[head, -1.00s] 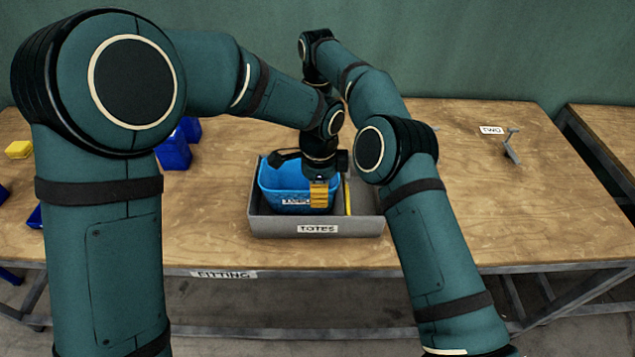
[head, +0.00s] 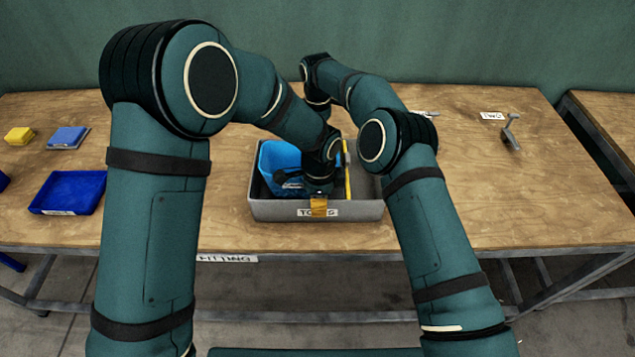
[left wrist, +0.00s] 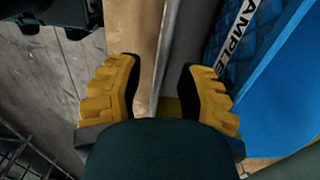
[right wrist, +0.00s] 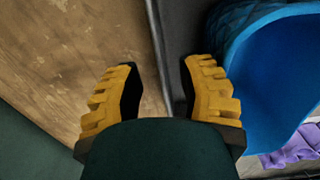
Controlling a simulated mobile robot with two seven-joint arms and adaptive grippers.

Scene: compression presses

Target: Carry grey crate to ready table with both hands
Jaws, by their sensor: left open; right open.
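The grey crate (head: 270,210), labelled with a partly covered tag, sits on the wooden table marked FITTING. It holds a blue bin (head: 276,160), also seen in the left wrist view (left wrist: 285,85) and right wrist view (right wrist: 280,70). My left gripper (head: 319,208) is at the crate's front wall; in the left wrist view its open fingers (left wrist: 158,88) lie either side of the wall. No table is marked ready.
A yellow strip (head: 348,183) stands in the crate. A TWO label (head: 492,116) and a grey metal piece (head: 511,133) are at right. Another table (head: 605,115) stands far right.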

